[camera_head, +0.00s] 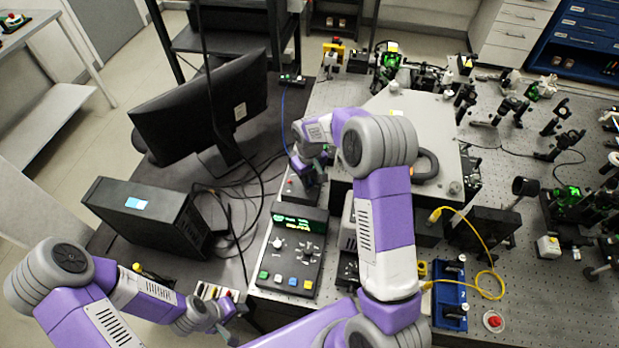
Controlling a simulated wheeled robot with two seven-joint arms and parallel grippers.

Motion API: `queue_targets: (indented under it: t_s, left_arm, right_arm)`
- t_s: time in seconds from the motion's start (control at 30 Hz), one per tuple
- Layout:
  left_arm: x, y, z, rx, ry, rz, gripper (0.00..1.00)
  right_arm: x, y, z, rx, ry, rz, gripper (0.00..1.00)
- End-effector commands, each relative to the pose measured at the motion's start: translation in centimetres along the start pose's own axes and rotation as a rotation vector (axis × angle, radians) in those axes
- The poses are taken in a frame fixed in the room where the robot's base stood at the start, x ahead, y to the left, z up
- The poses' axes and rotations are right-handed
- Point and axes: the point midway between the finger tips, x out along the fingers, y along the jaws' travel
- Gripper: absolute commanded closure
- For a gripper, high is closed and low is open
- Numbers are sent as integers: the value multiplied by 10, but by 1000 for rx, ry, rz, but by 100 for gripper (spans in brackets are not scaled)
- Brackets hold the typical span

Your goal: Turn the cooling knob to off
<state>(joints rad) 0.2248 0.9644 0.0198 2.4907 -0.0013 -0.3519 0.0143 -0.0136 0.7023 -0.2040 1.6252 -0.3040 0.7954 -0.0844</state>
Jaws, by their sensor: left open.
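A dark control box (289,253) with a green lit display (298,224) stands near the middle. It has a pale knob (277,243), smaller controls and a front row of coloured buttons. A smaller box (297,191) with a red button sits just behind it. The labels are too small to read, so I cannot tell which knob is the cooling knob. My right gripper (308,172) is over the smaller box and hides part of its top; its jaws are not clear and contact cannot be told. My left gripper (232,322) is open, low and left of the control box.
A monitor (200,108) and a black computer case (147,216) stand to the left among loose cables. A large grey housing (425,120) is behind my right arm. A blue tray (450,306) and a yellow cable (487,258) lie right. Optical mounts crowd the perforated bench.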

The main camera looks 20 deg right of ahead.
Motion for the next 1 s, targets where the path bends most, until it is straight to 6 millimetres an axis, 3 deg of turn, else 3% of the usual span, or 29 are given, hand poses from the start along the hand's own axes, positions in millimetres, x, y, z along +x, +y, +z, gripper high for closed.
queue_targets:
  t_s: [0.03,0.13,0.47,0.8,1.0]
  left_arm:
    - [0,0,0,0,0,0,57]
    - [0,0,0,0,0,0,57]
    - [0,0,0,0,0,0,57]
    - [-1,0,0,0,0,0,57]
    - [-2,1,0,0,0,0,57]
  right_arm:
    - [-2,1,-2,0,6,2,68]
    - [-1,0,-1,0,4,1,53]
    - [-3,0,0,1,1,0,52]
    - [-55,0,-1,0,6,0,52]
    - [-74,0,-1,1,4,0,52]
